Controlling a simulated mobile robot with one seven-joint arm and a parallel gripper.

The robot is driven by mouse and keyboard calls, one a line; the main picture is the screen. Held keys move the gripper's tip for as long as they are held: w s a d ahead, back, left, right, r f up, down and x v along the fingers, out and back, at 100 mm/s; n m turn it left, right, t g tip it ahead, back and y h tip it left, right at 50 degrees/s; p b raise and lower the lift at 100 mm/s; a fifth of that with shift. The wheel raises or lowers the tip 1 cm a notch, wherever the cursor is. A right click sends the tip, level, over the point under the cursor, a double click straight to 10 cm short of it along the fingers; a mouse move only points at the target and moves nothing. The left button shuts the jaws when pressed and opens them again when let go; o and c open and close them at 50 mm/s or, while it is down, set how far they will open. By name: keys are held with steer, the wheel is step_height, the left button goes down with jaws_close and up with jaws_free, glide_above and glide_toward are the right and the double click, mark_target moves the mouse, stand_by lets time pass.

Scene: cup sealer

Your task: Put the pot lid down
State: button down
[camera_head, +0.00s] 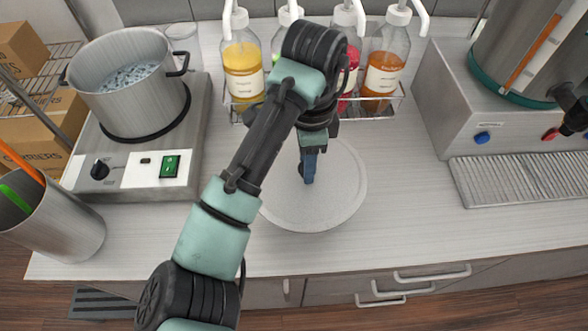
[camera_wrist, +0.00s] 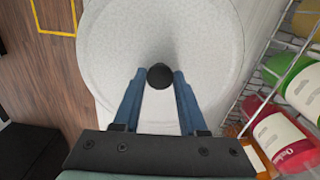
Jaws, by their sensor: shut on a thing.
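The pot lid (camera_head: 335,195) is a round, pale grey disc in the middle of the counter area, in front of the bottle rack. It also fills the upper middle of the wrist view (camera_wrist: 110,50). My gripper (camera_head: 308,172) is over the lid with its blue fingers pointing down. In the wrist view the fingers are shut on the lid's round black knob (camera_wrist: 160,76), one on each side. The lid looks roughly level; I cannot tell whether it touches the counter or hangs just above it. The open steel pot (camera_head: 132,90) stands on the hot plate at the left, with bubbling liquid inside.
A wire rack (camera_head: 395,98) of pump bottles stands behind the lid. A steel cup with utensils (camera_head: 55,225) is at the front left. A machine with a drip tray (camera_head: 520,180) is at the right. Bare counter (camera_head: 410,190) lies between the lid and that tray.

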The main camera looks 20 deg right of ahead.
mark_target(306, 188)
steer(key=shift+w+d+f+m, duration=0.1)
steer(key=shift+w+d+m, duration=0.05)
steer(key=shift+m, duration=0.15)
step_height(306, 188, down, 5)
steer(key=shift+r+b, duration=0.1)
steer(key=shift+b, duration=0.2)
steer(key=shift+f, duration=2.3)
steer(key=shift+f, duration=0.15)
steer(key=shift+c, duration=2.3)
jaws_free()
